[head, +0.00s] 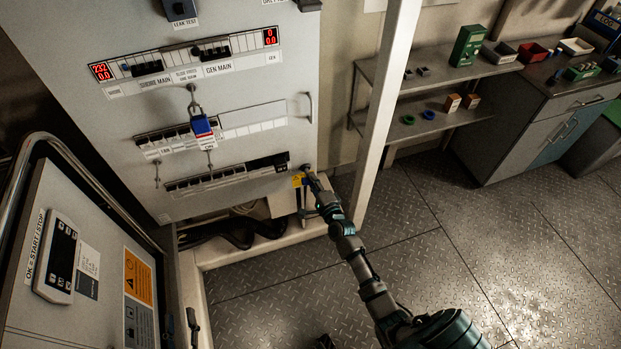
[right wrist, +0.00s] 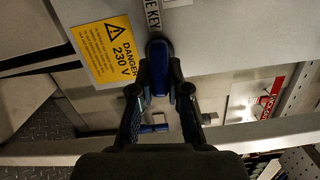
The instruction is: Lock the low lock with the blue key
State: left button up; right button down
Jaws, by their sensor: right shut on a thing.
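My right gripper (head: 309,176) reaches to the lower right corner of the grey panel. In the right wrist view my right gripper (right wrist: 160,88) is shut on the blue key (right wrist: 160,72), with a finger on each side. The key's far end meets the dark round low lock (right wrist: 158,47) on the panel's lower edge. How deep the key sits and which way the lock is turned are hidden. In the head view the gripper mostly covers key and lock. My left gripper cannot be made out in the head view.
A yellow danger label (right wrist: 107,47) is beside the lock. The panel (head: 90,45) has breaker rows and a hanging blue-and-red tag (head: 202,126). A white post (head: 384,100) stands right of my gripper. A console (head: 75,270) is at left. The floor (head: 540,220) at right is clear.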

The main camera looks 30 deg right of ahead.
pick_arm(q)
jog(key=shift+g, duration=0.3)
jog(key=shift+s+f+b, duration=0.1)
jog(key=shift+f+b, duration=1.65)
jog(key=shift+f, duration=0.8)
pick_arm(e)
jog(key=shift+a+n+y, duration=0.2)
jog(key=shift+n+y, duration=0.25)
jog(key=shift+y, duration=0.2)
jog(key=shift+a+n+y, duration=0.15)
jog(key=shift+n+y, duration=0.3)
jog(key=shift+y, duration=0.2)
pick_arm(q)
jog(key=shift+r, duration=0.2)
jog(key=shift+r+p, duration=0.95)
jog(key=shift+r, duration=0.25)
pick_arm(e)
jog(key=shift+s+n, duration=0.1)
jog(key=shift+n, duration=0.8)
pick_arm(q)
jog(key=shift+f, duration=0.3)
pick_arm(e)
jog(key=shift+w+d, duration=0.15)
jog(key=shift+w, duration=0.25)
